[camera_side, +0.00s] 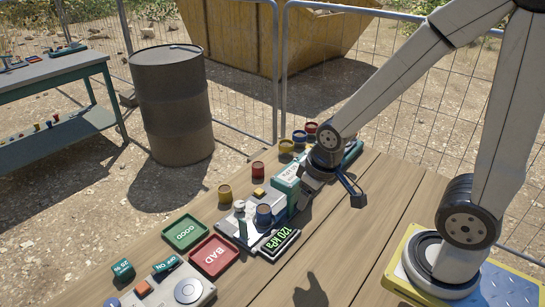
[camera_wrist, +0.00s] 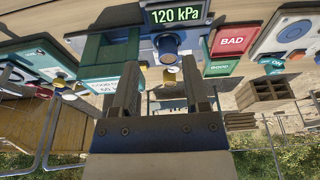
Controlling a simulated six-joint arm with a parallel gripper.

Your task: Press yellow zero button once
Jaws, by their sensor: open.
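A small yellow block-shaped button (camera_side: 259,192) sits on the far side of the grey tester (camera_side: 249,222). A yellow patch, probably this button (camera_wrist: 168,76), shows between my fingers in the wrist view. The tester's display (camera_side: 279,240) reads 120 kPa, and it also shows in the wrist view (camera_wrist: 178,14). Contact with the tester is unclear.
A green-and-white box (camera_side: 288,180) stands close by my gripper. Green GOOD (camera_side: 186,232) and red BAD (camera_side: 214,255) trays lie left.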

